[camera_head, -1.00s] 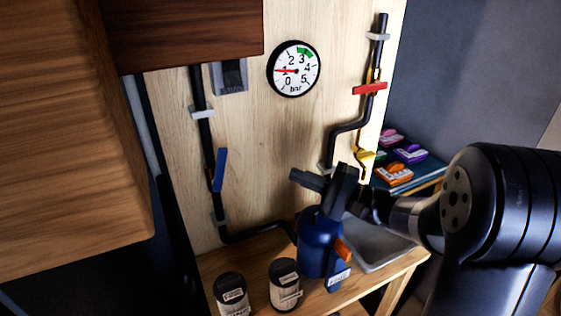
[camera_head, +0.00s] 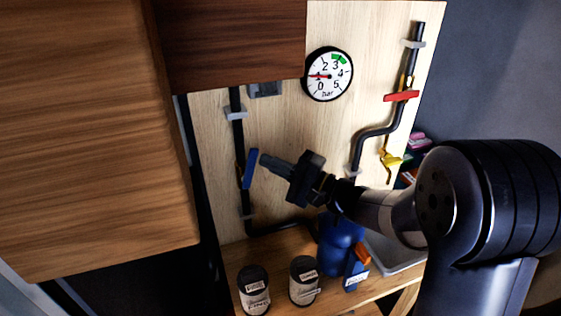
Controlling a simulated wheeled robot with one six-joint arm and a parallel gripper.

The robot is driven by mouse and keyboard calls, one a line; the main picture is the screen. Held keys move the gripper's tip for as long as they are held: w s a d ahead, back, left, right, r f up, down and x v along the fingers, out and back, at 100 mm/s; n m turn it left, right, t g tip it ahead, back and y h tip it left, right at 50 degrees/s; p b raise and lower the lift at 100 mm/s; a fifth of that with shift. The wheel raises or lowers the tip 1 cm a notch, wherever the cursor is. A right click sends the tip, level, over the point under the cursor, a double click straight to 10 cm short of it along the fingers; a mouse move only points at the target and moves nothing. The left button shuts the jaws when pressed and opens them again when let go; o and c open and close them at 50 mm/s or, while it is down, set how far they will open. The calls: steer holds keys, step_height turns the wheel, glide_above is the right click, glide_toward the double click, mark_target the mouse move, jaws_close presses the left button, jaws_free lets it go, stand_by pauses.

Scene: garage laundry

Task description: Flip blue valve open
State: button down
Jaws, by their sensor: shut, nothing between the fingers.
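The blue valve (camera_head: 250,169) is a flat blue lever on the black vertical pipe at the left of the wooden panel. Its lever stands nearly upright, roughly along the pipe and slightly tilted. My gripper (camera_head: 265,163) is shut and empty, its fingertips pointing left. The tips are right beside the lever's right side; I cannot tell whether they touch it.
A red handle (camera_head: 401,96) and a yellow handle (camera_head: 390,159) are on the right pipe. A pressure gauge (camera_head: 328,74) hangs above. A blue container (camera_head: 338,240) and two labelled jars (camera_head: 254,290), (camera_head: 303,281) stand on the wooden bench. Wooden cabinets (camera_head: 80,120) block the left.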

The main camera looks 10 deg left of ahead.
steer(key=shift+b, duration=0.3)
steer(key=shift+s+a+r+n+g+h+b, duration=0.2)
steer(key=shift+s+a+r+n+h+b, duration=0.15)
steer(key=shift+n+h+b, duration=0.4)
steer(key=shift+s+a+r+n+g+h+b, duration=0.2)
steer(key=shift+a+r+n+h+b, duration=0.25)
steer(key=shift+b, duration=0.4)
steer(key=shift+f, duration=0.15)
steer(key=d+b, duration=0.3)
steer(key=d, duration=1)
steer(key=shift+s, duration=0.1)
